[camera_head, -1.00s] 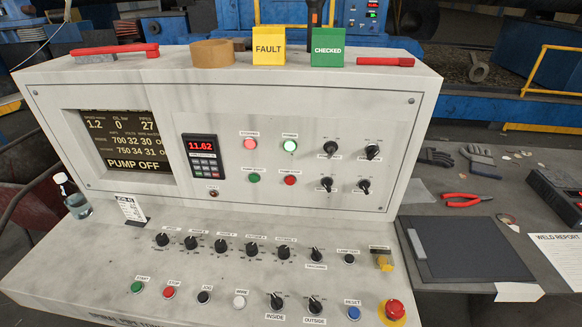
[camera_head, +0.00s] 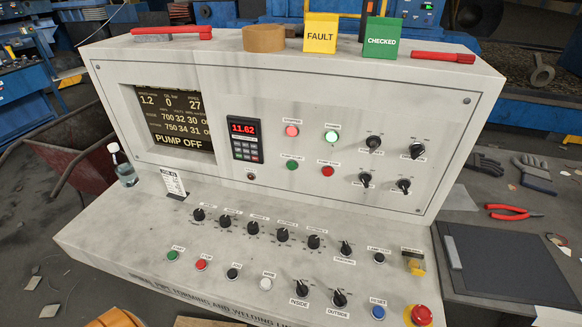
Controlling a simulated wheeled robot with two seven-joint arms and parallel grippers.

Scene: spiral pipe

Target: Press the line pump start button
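The grey control console (camera_head: 330,85) fills the middle of the head view. On its upright panel a green pump start button (camera_head: 292,165) sits left of a red pump stop button (camera_head: 327,171). Above them are a lit red lamp (camera_head: 292,131) and a lit pale green lamp (camera_head: 331,136). The screen (camera_head: 175,122) reads PUMP OFF. On the sloped desk are a green start button (camera_head: 172,256) and a red stop button (camera_head: 201,264). Neither of my grippers is in view.
FAULT (camera_head: 320,33) and CHECKED (camera_head: 382,38) cards stand on the console top beside a tape roll (camera_head: 264,38). A bottle (camera_head: 121,165) stands at the desk's left. A red emergency button (camera_head: 421,315) is at the desk's right. Pliers (camera_head: 513,212) and a clipboard (camera_head: 505,262) lie right.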

